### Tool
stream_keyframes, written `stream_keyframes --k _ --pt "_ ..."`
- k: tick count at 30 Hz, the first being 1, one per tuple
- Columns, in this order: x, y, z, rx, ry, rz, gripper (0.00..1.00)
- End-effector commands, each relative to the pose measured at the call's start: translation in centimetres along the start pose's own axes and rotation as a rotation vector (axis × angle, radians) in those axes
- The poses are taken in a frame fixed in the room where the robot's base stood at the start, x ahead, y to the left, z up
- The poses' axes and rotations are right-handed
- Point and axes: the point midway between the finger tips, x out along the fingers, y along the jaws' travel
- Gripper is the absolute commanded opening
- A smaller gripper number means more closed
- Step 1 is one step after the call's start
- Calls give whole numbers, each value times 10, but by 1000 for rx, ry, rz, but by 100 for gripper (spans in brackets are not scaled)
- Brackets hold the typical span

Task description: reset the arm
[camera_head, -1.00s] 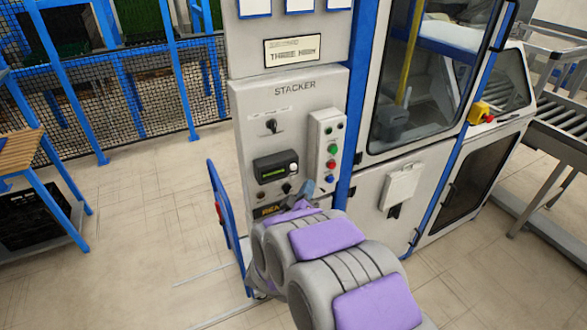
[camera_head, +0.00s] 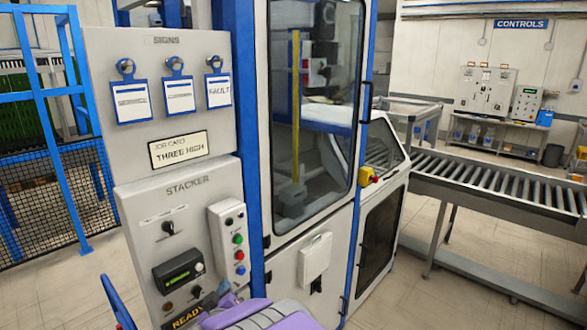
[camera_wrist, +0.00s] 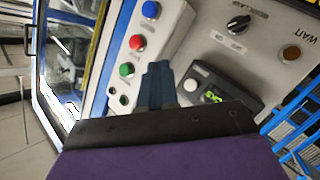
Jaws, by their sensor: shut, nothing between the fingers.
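My purple and grey arm comes up from the bottom of the head view, in front of the stacker panel (camera_head: 183,235). My gripper (camera_wrist: 158,72) shows in the wrist view with its dark fingers together and nothing between them. It lies in front of the panel, between the button box and the display unit; I cannot tell whether it touches the panel. The button box (camera_head: 232,243) has green, red and blue buttons. The display unit (camera_head: 180,277) has a green screen and a knob. A black rotary switch (camera_head: 168,228) sits above it.
A "THREE HIGH" job card (camera_head: 178,149) and three hanging signs (camera_head: 171,96) are above the panel. A glazed machine cabinet (camera_head: 312,120) stands to the right, then a roller conveyor (camera_head: 490,185). A blue mesh fence (camera_head: 45,205) is at the left. Bare floor shows at right.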

Motion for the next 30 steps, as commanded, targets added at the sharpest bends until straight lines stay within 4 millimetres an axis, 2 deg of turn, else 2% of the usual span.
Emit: stream_keyframes --k 1,7,14,17,23,30 --pt "-1 9 6 52 -26 -48 0" --pt "-25 23 30 218 -164 -262 0" --pt "-84 41 74 350 -388 -453 0" --pt "-118 52 98 395 -507 -510 0" --pt "-201 76 152 476 -785 -568 0" --pt "-325 107 220 569 -1178 -526 0"
